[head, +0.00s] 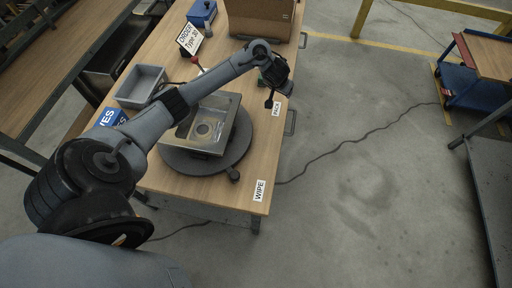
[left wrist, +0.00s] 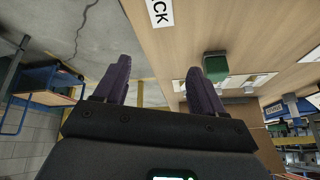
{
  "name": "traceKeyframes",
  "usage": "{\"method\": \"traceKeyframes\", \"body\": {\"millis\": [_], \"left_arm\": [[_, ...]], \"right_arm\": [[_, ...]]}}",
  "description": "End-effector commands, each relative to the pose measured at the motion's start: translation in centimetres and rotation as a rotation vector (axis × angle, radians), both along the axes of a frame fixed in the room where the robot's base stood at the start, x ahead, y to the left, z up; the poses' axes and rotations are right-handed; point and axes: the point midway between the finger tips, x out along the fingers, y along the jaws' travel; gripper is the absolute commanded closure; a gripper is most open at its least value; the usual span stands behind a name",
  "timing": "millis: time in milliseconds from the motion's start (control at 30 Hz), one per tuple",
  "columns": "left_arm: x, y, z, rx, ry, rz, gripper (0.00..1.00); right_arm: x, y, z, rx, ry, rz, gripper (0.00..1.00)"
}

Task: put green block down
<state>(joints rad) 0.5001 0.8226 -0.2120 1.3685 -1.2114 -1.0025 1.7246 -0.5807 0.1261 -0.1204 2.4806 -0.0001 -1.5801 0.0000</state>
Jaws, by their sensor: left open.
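The green block (left wrist: 215,66) shows in the left wrist view on the wooden table, beside and beyond the tip of the right-hand finger. In the head view it is mostly hidden by my left gripper (head: 271,101). That gripper is at the table's right edge, near the PACK label (head: 276,109). In the left wrist view my left gripper (left wrist: 160,72) is open. Its two dark fingers are wide apart with nothing between them. I cannot tell whether the right-hand finger touches the block. My right gripper is in neither view.
A metal sink (head: 222,112) sits on a round turntable (head: 180,164) under my left arm. A grey bin (head: 139,87), an order sign (head: 190,39), a blue box (head: 202,13) and a cardboard box (head: 258,18) stand on the table. The table near the WIPE label (head: 259,190) is clear.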

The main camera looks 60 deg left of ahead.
Motion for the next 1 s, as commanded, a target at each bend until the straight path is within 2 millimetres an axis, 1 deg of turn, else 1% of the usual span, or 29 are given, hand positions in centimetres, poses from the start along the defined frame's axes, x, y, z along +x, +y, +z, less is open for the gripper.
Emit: {"method": "traceKeyframes", "body": {"millis": [33, 67, 100, 133, 167, 200, 267, 300, 367, 400, 467, 500, 533, 600, 700, 833, 900, 1000], "left_arm": [[-0.4, -4.5, -2.3, 0.018, 0.0, -0.11, 0.3], [-0.6, -6.9, -3.1, 0.034, -0.007, -0.171, 0.3], [-1.2, -10.2, -4.1, 0.052, -0.017, -0.249, 0.3], [-2.0, -12.6, -4.7, 0.064, -0.024, -0.305, 0.3], [-2.8, -15.0, -5.1, 0.073, -0.032, -0.357, 0.3], [-4.3, -18.0, -5.5, 0.08, -0.04, -0.416, 0.3], [-6.9, -21.9, -5.8, 0.084, -0.044, -0.487, 0.3], [-8.8, -23.9, -5.9, 0.083, -0.037, -0.522, 0.3], [-11.8, -26.2, -5.8, 0.074, -0.02, -0.56, 0.3], [-13.8, -27.3, -5.8, 0.064, -0.003, -0.578, 0.3], [-16.6, -28.5, -5.5, 0.046, 0.026, -0.596, 0.3], [-18.3, -29.1, -5.3, 0.032, 0.046, -0.606, 0.3], [-19.5, -29.4, -5.0, 0.02, 0.059, -0.611, 0.3], [-22.1, -29.9, -4.6, -0.008, 0.092, -0.621, 0.3], [-25.1, -30.3, -3.8, -0.043, 0.13, -0.631, 0.3], [-27.5, -30.4, -3.1, -0.078, 0.161, -0.639, 0.3], [-28.1, -30.5, -2.9, -0.086, 0.17, -0.642, 0.3], [-28.5, -30.5, -2.8, -0.09, 0.174, -0.645, 0.3]], "right_arm": [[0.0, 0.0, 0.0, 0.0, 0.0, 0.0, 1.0], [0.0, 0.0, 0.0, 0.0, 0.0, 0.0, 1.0], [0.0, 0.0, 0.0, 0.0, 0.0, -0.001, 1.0], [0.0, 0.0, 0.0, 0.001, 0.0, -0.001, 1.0], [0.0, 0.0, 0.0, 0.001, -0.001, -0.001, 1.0], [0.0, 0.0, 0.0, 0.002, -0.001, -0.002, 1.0], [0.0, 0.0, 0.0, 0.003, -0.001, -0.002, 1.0], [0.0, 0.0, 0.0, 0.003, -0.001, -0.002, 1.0], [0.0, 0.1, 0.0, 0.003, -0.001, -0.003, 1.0], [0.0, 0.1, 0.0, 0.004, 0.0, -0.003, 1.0], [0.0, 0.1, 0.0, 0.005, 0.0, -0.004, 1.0], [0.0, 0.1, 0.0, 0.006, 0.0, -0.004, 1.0], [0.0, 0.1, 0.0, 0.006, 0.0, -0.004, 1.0], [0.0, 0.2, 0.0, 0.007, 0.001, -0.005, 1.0], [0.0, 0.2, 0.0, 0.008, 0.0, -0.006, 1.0], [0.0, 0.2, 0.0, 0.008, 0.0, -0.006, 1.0], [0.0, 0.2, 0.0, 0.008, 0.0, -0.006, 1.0], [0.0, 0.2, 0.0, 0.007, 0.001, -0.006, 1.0]]}}
